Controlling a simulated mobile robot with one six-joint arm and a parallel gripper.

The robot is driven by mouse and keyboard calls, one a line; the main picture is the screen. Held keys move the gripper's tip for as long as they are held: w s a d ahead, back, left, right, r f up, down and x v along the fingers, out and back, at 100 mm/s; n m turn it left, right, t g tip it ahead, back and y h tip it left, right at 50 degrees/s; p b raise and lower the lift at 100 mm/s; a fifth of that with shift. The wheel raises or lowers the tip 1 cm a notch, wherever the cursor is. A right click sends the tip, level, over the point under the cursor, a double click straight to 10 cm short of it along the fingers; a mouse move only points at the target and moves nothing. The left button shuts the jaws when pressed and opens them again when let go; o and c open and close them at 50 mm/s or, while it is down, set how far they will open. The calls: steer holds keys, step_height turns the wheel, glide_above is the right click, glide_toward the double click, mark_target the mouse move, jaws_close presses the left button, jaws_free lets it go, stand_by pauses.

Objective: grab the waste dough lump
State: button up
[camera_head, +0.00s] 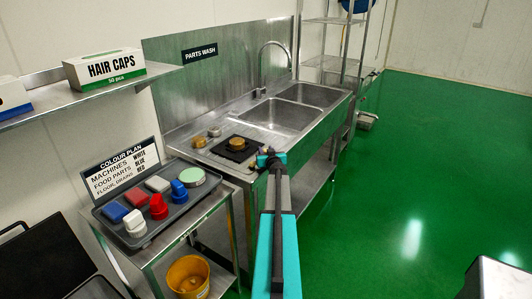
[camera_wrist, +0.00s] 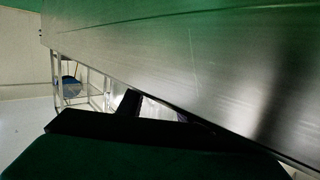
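I cannot make out a waste dough lump in either view. My arm reaches up the middle of the head view, and my gripper (camera_head: 266,160) is at its far end, by the front edge of the sink unit. It is small and seen from behind, so its fingers cannot be read. In the wrist view, dark parts fill the bottom, with a short dark piece (camera_wrist: 130,103) standing up from them. They lie close to a large grey metal surface (camera_wrist: 190,70). Nothing held can be seen.
The steel sink unit (camera_head: 325,122) has brass-coloured parts (camera_head: 199,141) and a black mat (camera_head: 225,154) on its drainboard. A grey tray (camera_head: 187,212) of coloured brushes tops a steel stand at left, with a yellow bucket (camera_head: 188,275) below. Green floor (camera_head: 420,170) is open at right.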

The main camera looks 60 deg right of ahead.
steer(key=shift+w+d, duration=0.1)
steer(key=shift+w, duration=0.05)
steer(key=shift+c, duration=0.3)
jaws_close()
